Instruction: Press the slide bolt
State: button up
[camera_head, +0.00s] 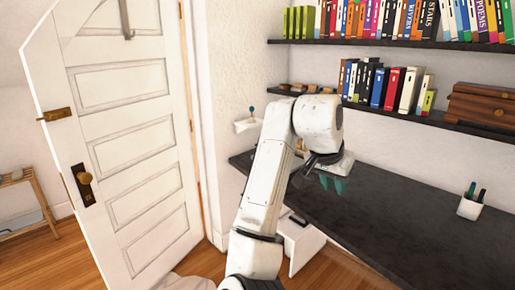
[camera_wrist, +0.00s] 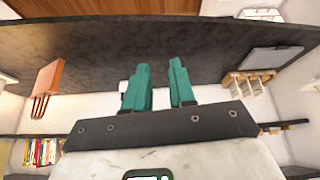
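A small brass slide bolt (camera_head: 56,114) is mounted near the free edge of the open white door (camera_head: 125,150). Its end sticks out past the door's left edge. A brass knob (camera_head: 83,177) on a dark plate sits below it. My gripper (camera_head: 332,184) is far to the right of the bolt, above the dark desk. In the wrist view its two teal fingers (camera_wrist: 160,66) stand apart with nothing between them. The bolt does not show in the wrist view.
The dark desk (camera_head: 385,215) fills the right side, with a white pen cup (camera_head: 470,207) on it. Shelves of books (camera_head: 385,86) hang above. A wooden rack (camera_head: 28,205) stands left of the door. Wooden floor shows on both sides of the door.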

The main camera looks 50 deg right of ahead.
jog(key=a+f+n, duration=0.1)
jog(key=f+n, duration=0.1)
jog(key=f, duration=0.1)
jog(key=w+a+f+n+t+h, duration=0.1)
jog(key=f, duration=0.3)
jog(key=a+f+n, duration=0.1)
jog(key=f+n, duration=0.1)
jog(key=f, duration=0.1)
jog(key=shift+w+f+n+h, duration=0.15)
jog(key=shift+n+h, duration=0.15)
grip_shut()
jog(key=s+a+f+n+t+y, duration=0.2)
jog(key=a+f+n, duration=0.5)
jog(key=f, duration=0.5)
jog(key=s+a+f+n+y, duration=0.2)
jog(key=s+a+f, duration=0.4)
jog(key=a, duration=0.2)
jog(key=s+a+f+n+g+y, duration=0.1)
jog(key=s+a+f+n+y, duration=0.2)
jog(key=s+a+f, duration=0.3)
jog(key=a, duration=0.3)
jog(key=shift+s+a+f, duration=0.25)
jog(key=shift+s+f, duration=0.05)
jog(key=shift+w, duration=0.1)
